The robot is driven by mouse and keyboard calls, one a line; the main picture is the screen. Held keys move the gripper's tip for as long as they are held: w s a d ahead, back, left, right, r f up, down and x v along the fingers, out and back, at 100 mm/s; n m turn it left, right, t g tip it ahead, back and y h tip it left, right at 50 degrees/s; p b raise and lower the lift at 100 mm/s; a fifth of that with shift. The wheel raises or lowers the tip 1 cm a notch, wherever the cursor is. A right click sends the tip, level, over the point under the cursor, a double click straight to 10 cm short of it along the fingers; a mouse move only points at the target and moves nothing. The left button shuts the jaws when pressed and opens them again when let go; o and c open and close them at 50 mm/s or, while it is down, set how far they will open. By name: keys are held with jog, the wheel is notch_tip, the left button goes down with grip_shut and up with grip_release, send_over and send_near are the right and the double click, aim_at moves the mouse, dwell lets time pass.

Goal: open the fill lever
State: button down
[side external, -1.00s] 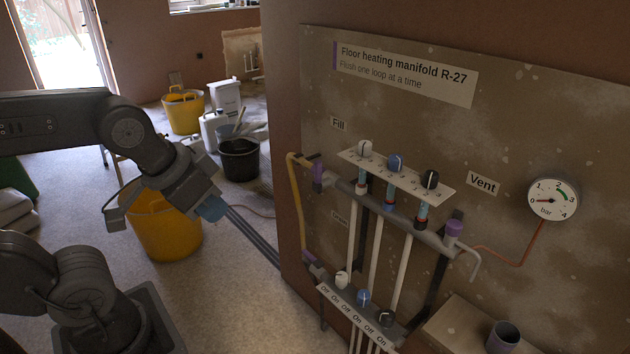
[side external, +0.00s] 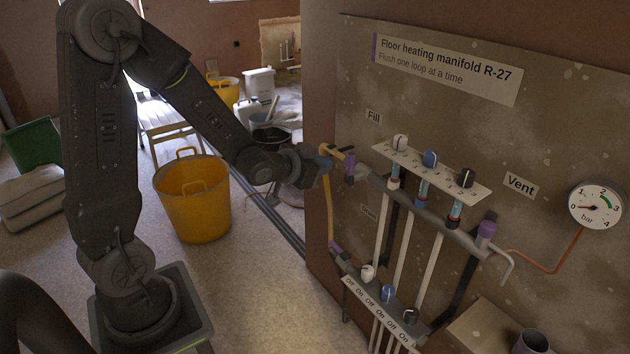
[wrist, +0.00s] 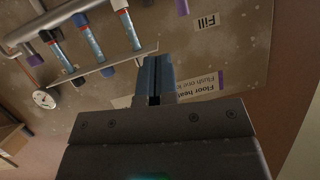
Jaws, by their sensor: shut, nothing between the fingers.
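The fill valve (side external: 349,168) is a purple fitting at the left end of the upper manifold pipe, below the "Fill" label (side external: 374,116). Its short dark lever (side external: 345,151) shows at the top, roughly level in the side view. My gripper (side external: 325,162) is shut and empty, its blue fingers just left of the lever, by the top of the yellow hose (side external: 328,205). I cannot tell whether they touch. In the wrist view the shut fingers (wrist: 155,80) point at the board, and a purple part (wrist: 182,6) shows at the top edge, near the "Fill" label (wrist: 207,20).
Flow meters with white, blue and black knobs stand right of the valve under a white strip (side external: 432,172). The purple vent valve (side external: 486,234) and the pressure gauge (side external: 595,205) are farther right. A yellow bucket (side external: 193,205) stands on the floor behind my arm.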

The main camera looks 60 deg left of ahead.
aim_at(351, 161)
notch_tip(351, 161, down, 6)
jog(key=a+t+h, duration=0.2)
jog(key=a+t, duration=0.1)
jog(key=t, duration=0.1)
jog(key=w, duration=1.2)
jog(key=shift+d+r, duration=0.15)
jog(key=shift+r, duration=0.05)
jog(key=shift+a+r, duration=0.25)
jog(key=shift+a, duration=0.6)
